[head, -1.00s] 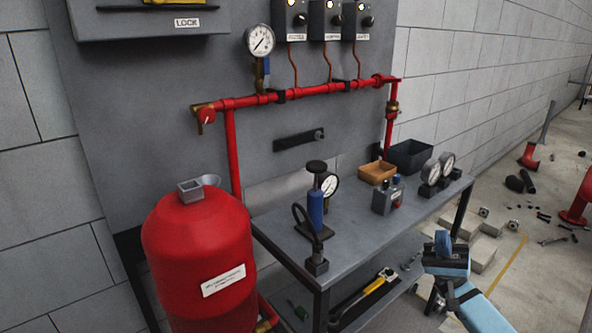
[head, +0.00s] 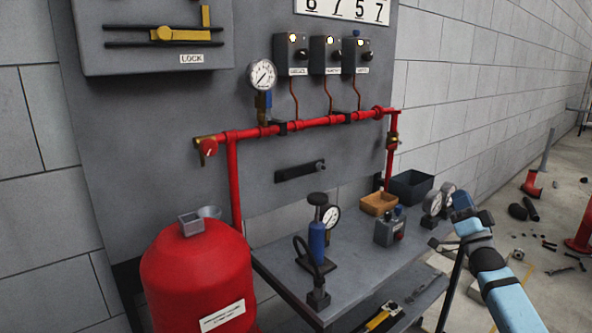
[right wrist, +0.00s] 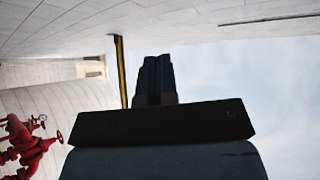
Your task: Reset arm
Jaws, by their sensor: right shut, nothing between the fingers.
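My right arm comes in from the lower right in the head view, with a light blue forearm. My right gripper (head: 437,243) is at its far end, by the right end of the grey bench (head: 352,272), near the pressure gauges (head: 432,203). In the right wrist view its dark fingers (right wrist: 154,78) are together with nothing between them. Behind them are a pale wall, a yellow post and blank sky-like grey. My left gripper is not in either view.
A red tank (head: 198,277) stands at the lower left. The bench holds a blue hand pump (head: 317,240), an orange tray (head: 378,204), a dark bin (head: 411,186) and a grey box (head: 390,228). A red pipe (head: 335,121) crosses the panel above. Loose parts lie on the floor at right.

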